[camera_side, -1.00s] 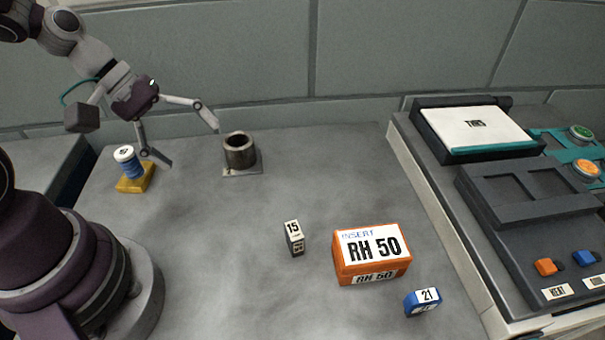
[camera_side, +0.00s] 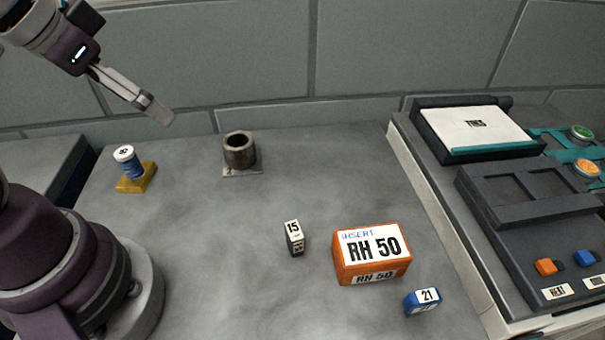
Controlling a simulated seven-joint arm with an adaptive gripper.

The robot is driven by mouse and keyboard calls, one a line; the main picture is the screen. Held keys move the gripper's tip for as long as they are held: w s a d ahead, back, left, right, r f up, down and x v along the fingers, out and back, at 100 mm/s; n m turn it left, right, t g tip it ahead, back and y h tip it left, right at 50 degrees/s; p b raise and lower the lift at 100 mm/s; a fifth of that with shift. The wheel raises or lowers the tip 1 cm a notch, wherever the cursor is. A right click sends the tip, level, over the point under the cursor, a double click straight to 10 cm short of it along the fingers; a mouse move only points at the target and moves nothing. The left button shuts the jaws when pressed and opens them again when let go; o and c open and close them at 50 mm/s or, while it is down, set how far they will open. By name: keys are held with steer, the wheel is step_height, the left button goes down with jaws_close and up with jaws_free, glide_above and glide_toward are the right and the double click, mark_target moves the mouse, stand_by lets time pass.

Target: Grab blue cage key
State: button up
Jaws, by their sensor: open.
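Nothing in view is plainly marked as a cage key. A small blue block (camera_side: 422,303) with a white label reading 21 lies at the front right of the grey table. A blue cylinder (camera_side: 131,166) with a white numbered top stands on a yellow base (camera_side: 137,183) at the left. My gripper (camera_side: 158,110) is in the air at the upper left, above and right of the blue cylinder and left of the dark cup. It is seen edge-on, open, with nothing visible in it.
An open dark metal cup (camera_side: 239,155) stands on a small plate at the back. A black-and-white block marked 15 (camera_side: 294,242) and an orange RH 50 box (camera_side: 371,257) are at the front. A panel with blue and orange switches (camera_side: 530,200) fills the right. The table's middle is clear.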

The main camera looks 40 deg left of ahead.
stand_by(0.4)
steer(key=c, duration=0.7)
steer(key=shift+o, duration=0.2)
steer(key=m+g+h, duration=0.2)
steer(key=m+h, duration=0.1)
steer(key=m, duration=0.6)
glide_above(422, 296)
steer(key=s+a, duration=0.2)
steer(key=a, duration=0.1)
step_height(422, 296, down, 9)
steer(key=x, duration=1)
steer(key=shift+s+d+f, duration=0.3)
steer(key=shift+s+d, duration=0.05)
steer(key=shift+d, duration=0.1)
